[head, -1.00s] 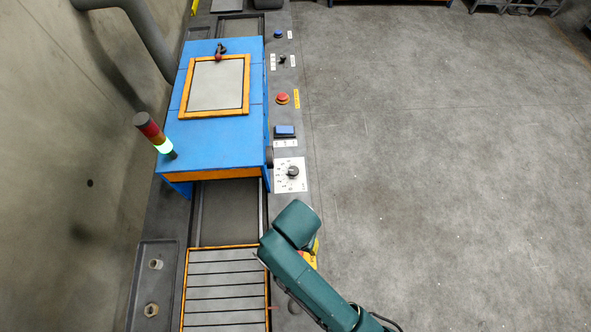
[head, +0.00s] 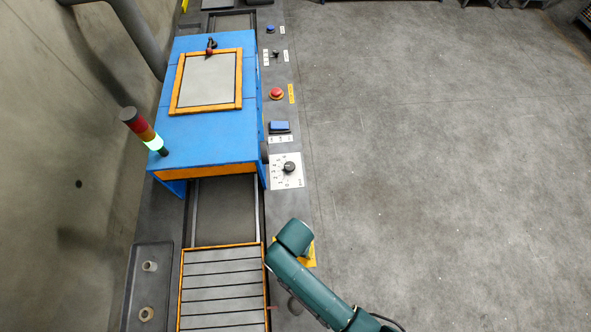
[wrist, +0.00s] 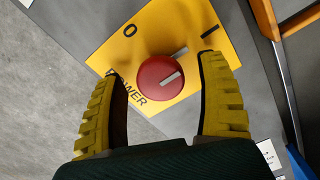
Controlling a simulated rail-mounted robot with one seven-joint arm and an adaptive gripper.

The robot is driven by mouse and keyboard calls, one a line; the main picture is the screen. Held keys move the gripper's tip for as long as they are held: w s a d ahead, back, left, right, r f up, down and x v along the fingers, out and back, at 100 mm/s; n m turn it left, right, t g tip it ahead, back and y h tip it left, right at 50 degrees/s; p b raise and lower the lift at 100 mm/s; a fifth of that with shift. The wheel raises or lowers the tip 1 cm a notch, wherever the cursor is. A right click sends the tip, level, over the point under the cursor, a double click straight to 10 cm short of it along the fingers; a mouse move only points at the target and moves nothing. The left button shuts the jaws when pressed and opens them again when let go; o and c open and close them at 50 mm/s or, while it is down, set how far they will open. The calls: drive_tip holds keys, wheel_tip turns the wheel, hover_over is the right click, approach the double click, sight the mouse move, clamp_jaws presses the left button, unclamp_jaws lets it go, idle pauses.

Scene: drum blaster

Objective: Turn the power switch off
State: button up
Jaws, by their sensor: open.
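The power switch is a round red knob (wrist: 153,84) on a yellow plate (wrist: 191,18) marked "0", "I" and "POWER" in the wrist view. Pale marks on and beside the knob line up toward the upper right, on the "I" side. My gripper (wrist: 162,67) is open, with one yellow finger left of the knob and one right of it in the picture. It holds nothing, and contact with the knob cannot be told. In the head view, my arm hides the knob and most of the yellow plate (head: 311,256); the gripper is hidden too.
Along the machine's right edge are a dial (head: 289,167), a blue switch (head: 279,127) and a red button (head: 277,93). The signal tower (head: 143,130) glows green. The floor at right is clear.

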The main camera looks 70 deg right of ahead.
drive_tip(key=c, duration=1.2)
drive_tip(key=shift+r+n+p, duration=0.1)
drive_tip(key=shift+n+p, duration=0.3)
drive_tip(key=n+p, duration=0.2)
drive_tip(key=shift+s+n, duration=0.1)
drive_tip(key=shift+n, duration=0.3)
drive_tip(key=n+p, duration=0.3)
drive_tip(key=n, duration=0.2)
drive_tip(key=n+p, duration=0.1)
drive_tip(key=n, duration=0.4)
drive_tip(key=shift+p, duration=0.35)
drive_tip(key=shift+n+p, duration=0.5)
drive_tip(key=shift+n, duration=1.7)
drive_tip(key=shift+f, duration=0.2)
